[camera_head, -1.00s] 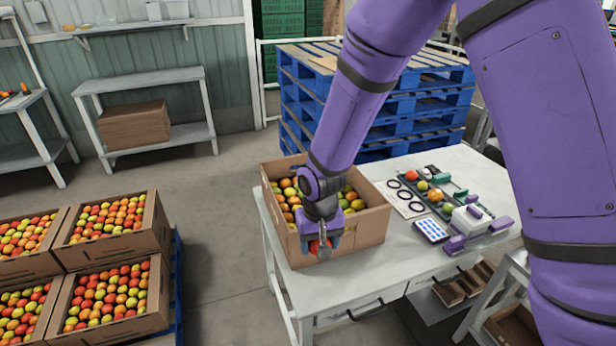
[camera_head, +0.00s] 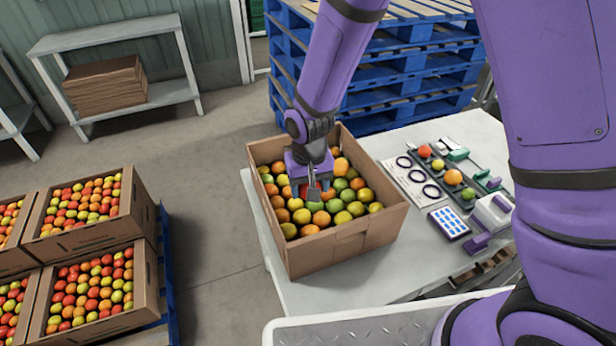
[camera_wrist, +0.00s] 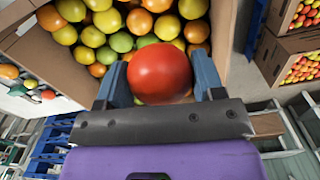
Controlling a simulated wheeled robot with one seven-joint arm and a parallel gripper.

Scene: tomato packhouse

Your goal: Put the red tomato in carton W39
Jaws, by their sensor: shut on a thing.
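The red tomato (camera_wrist: 160,73) is between the two blue fingers of my gripper (camera_wrist: 158,85) in the wrist view, and the gripper is shut on it. In the head view my gripper (camera_head: 314,188) is over the open carton (camera_head: 345,250) on the table, and only a little red of the tomato shows there. That carton holds several orange, yellow and green tomatoes. Its inside also shows below the held tomato in the wrist view. No label W39 is readable on any carton.
Cartons of mixed tomatoes (camera_head: 135,212) stand on a blue pallet at the left. On the table (camera_head: 405,270), right of the open carton, lie rings, a blue-keyed pad (camera_head: 449,222) and a rack with tomatoes. Blue pallets (camera_head: 420,85) are stacked behind. Bare floor lies between table and left cartons.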

